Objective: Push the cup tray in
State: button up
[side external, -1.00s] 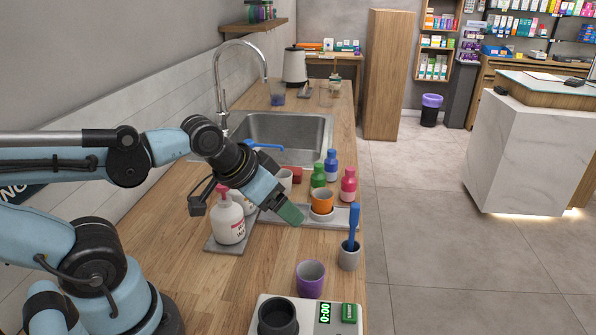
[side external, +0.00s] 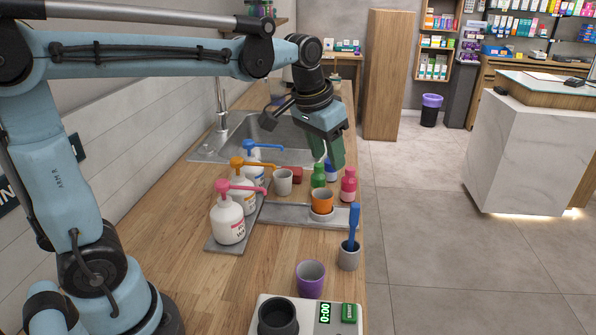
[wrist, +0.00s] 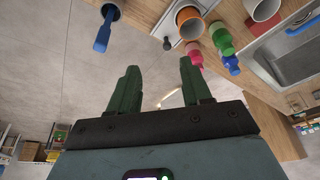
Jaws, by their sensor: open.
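A flat grey tray (side external: 283,212) lies on the wooden counter, its right end close to the counter's front edge. An orange cup (side external: 321,200) stands on a round base at that tray; the cup also shows in the wrist view (wrist: 190,22). I take this as the cup tray; no label confirms it. My gripper (side external: 335,155) is raised above the counter beyond the orange cup, near the colored bottles, apart from the tray. In the wrist view my gripper (wrist: 160,84) is open with nothing between its green fingers.
Green (side external: 318,174), blue (side external: 331,170) and pink (side external: 348,185) bottles stand behind the cup. Pump bottles (side external: 228,220) line the left. A grey cup with a blue tool (side external: 349,257), a purple cup (side external: 310,279) and a scale (side external: 345,316) are nearer. The sink (side external: 262,138) lies behind.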

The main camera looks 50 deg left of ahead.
jog(key=w+a+f+g, duration=0.1)
jog(key=w+f+g, duration=0.35)
jog(key=w, duration=0.65)
jog(key=shift+t, duration=0.45)
notch_tip(320, 180, down, 12)
jog(key=shift+w+f, duration=0.1)
jog(key=shift+f, duration=0.05)
grip_shut()
